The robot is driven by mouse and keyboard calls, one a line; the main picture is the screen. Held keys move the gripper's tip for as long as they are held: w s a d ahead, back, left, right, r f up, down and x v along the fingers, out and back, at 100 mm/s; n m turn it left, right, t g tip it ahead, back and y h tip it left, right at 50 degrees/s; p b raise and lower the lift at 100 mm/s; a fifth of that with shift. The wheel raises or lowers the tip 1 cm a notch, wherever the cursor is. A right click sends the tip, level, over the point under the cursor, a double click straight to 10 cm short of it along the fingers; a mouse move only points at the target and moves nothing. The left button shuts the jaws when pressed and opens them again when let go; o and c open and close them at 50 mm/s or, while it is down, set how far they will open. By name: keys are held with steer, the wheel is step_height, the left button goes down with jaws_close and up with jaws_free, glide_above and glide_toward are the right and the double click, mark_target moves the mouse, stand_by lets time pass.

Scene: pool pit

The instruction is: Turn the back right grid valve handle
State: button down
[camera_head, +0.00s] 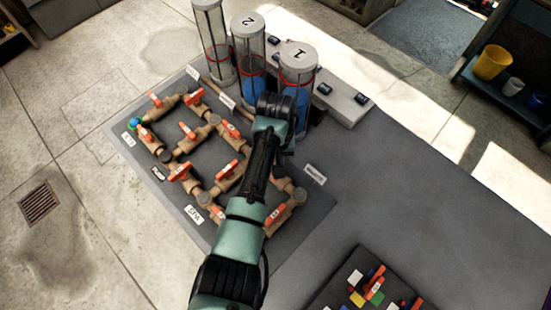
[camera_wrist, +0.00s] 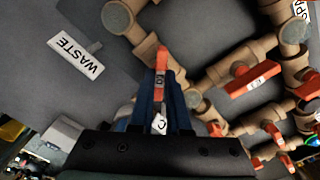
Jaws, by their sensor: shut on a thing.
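In the wrist view, my gripper (camera_wrist: 161,84) has its dark blue fingers on either side of an orange valve handle (camera_wrist: 161,58) and is shut on it. The handle's orange end sticks out beyond the fingertips. It sits close to a tan pipe fitting (camera_wrist: 120,16), on the side of the valve grid near the WASTE label (camera_wrist: 75,56). In the head view, my arm hides the gripper and this handle. The tan pipe grid (camera_head: 205,197) with its other orange handles, such as one at the middle (camera_head: 228,169), shows to the left of my arm.
Clear tanks stand behind the grid, including tank 1 (camera_head: 299,62) and tank 2 (camera_head: 248,45). Other handles (camera_wrist: 254,80) lie right of the gripper in the wrist view. A dark panel with coloured blocks (camera_head: 340,295) is at the front right. The grey tabletop (camera_head: 420,190) on the right is bare.

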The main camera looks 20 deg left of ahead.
steer(key=m+p, duration=0.1)
steer(key=m, duration=0.3)
steer(key=shift+r+m, duration=0.1)
steer(key=shift+m, duration=0.2)
steer(key=shift+m+p, duration=0.5)
steer(key=shift+m, duration=1.5)
steer(key=c, duration=0.9)
jaws_free()
step_height(320, 180, up, 13)
steer(key=shift+f+b, duration=0.1)
steer(key=shift+b, duration=0.65)
